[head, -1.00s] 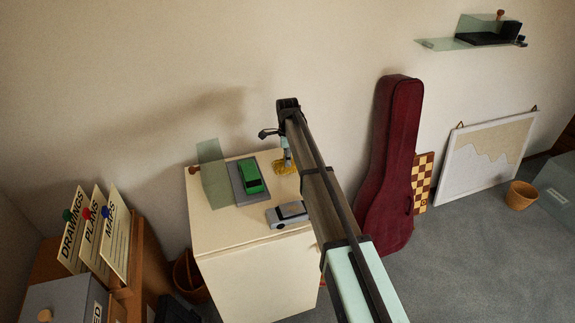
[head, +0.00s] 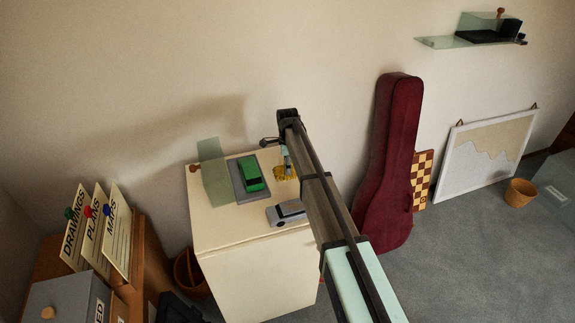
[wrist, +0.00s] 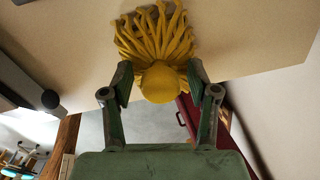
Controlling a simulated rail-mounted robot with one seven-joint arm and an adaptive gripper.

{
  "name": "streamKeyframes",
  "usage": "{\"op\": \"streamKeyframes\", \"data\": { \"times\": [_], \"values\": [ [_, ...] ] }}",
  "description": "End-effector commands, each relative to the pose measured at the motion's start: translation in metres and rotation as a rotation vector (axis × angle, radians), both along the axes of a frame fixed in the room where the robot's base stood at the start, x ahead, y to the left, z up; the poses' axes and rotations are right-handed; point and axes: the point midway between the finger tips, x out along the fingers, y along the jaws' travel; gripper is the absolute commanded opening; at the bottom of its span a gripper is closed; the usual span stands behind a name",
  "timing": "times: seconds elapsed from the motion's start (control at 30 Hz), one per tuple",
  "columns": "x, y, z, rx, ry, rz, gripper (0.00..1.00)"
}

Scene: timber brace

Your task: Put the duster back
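The duster (wrist: 158,38) is yellow, with a round knob and floppy strands spread on the pale cabinet top. In the head view it shows as a small yellow patch (head: 284,173) at the cabinet's right back, partly hidden by my arm. My gripper (wrist: 161,77) has its two fingers apart, on either side of the duster's round knob. I see no clear squeeze on the knob; contact is hard to tell. In the head view my gripper (head: 288,163) is just above the duster.
A dark red guitar case (head: 388,165) leans right of the cabinet. A glass shelf (head: 440,42) is high on the right wall.

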Motion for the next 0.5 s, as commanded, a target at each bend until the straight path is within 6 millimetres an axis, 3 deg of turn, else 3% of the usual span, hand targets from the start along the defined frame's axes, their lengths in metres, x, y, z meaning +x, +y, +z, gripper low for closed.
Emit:
{"op": "streamKeyframes", "data": {
  "times": [0.27,0.5],
  "values": [
    [0.0,0.0,0.005,0.0,-0.001,0.0,0.59],
    [0.001,0.0,0.034,0.0,-0.002,0.0,0.59]
  ]
}}
